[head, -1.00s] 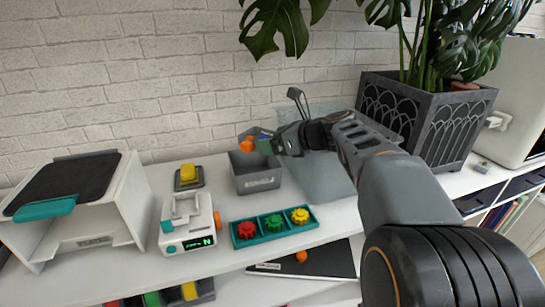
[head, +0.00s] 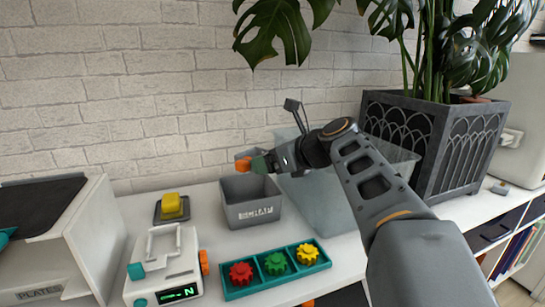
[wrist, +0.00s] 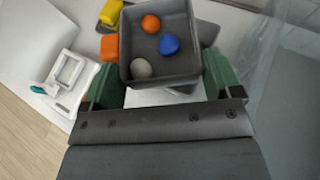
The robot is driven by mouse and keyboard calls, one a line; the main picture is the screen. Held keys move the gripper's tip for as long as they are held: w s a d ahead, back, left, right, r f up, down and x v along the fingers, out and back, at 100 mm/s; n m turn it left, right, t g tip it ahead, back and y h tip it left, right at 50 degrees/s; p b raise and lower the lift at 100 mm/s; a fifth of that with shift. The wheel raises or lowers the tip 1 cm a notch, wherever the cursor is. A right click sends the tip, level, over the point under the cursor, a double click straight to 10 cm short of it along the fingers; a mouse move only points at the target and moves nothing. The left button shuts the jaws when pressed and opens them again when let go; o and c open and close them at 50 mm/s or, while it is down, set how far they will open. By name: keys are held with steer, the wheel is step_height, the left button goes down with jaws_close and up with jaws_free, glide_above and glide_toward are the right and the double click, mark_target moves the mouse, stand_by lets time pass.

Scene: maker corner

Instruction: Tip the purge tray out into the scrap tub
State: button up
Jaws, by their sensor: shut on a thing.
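The purge tray (wrist: 186,69) is a small dark grey square tray with an orange tab (wrist: 110,47) on its left side. In the wrist view it holds an orange, a blue and a pale grey lump. My gripper (wrist: 163,84) is shut on the tray, with green fingers at its two near corners. In the head view my gripper (head: 262,164) is above the grey tub marked SCRAP (head: 255,212). There the tray's orange tab shows, but most of its body is hard to make out. The tub's inside is mostly hidden.
A translucent bin (head: 335,205) stands right of the tub, under my arm. A teal rack (head: 240,290) with three coloured gears lies in front. A yellow button (head: 171,203) and a white device (head: 165,265) stand left. A planter (head: 430,140) is at the right.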

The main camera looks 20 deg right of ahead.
steer(key=shift+w+a+r+g+h+p, duration=0.15)
steer(key=shift+r+g+h+p, duration=0.3)
steer(key=shift+p, duration=1.05)
steer(key=shift+w+a+r+g+h+p, duration=0.15)
steer(key=shift+g+p, duration=0.55)
steer(key=shift+p, duration=0.85)
steer(key=shift+w+r+g+h+p, duration=0.2)
steer(key=shift+g+h+p, duration=0.3)
steer(key=shift+p, duration=1)
steer(key=g+p, duration=0.1)
steer(key=p, duration=0.1)
steer(key=g+p, duration=0.1)
steer(key=p, duration=0.2)
steer(key=shift+w+a+r+h, duration=0.15)
steer(key=shift+r+h, duration=0.25)
